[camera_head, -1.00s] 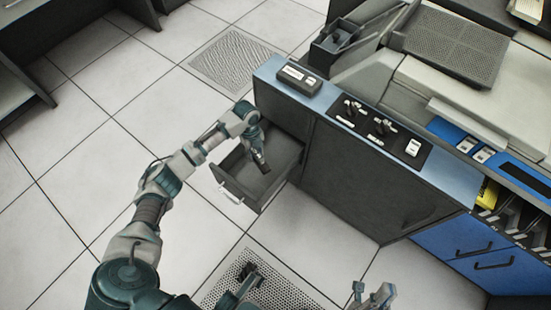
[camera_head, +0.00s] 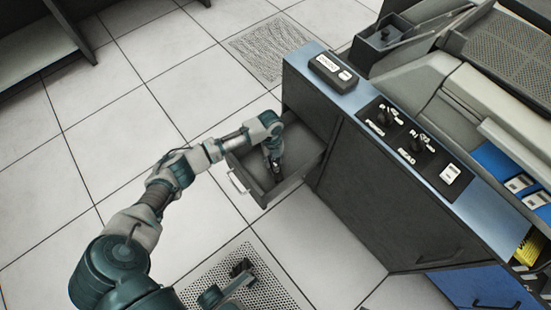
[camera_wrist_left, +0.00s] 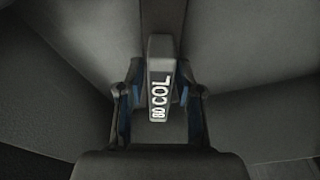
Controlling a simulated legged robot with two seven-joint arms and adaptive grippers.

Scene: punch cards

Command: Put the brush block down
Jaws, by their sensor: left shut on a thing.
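The brush block (camera_wrist_left: 160,60) is a dark grey bar with a white "80 COL" label, in the middle of the left wrist view. My left gripper (camera_wrist_left: 160,112) is shut on it, with one finger on each side. In the head view my left gripper (camera_head: 274,164) points down into the open drawer (camera_head: 240,176) of the console. The block is hard to make out there, and I cannot tell whether it touches the drawer floor.
The console (camera_head: 375,195) stands right of the drawer. On its blue top are a dark labelled box (camera_head: 332,72) and a panel with knobs (camera_head: 412,145). The tiled floor (camera_head: 110,160) left of the drawer is clear.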

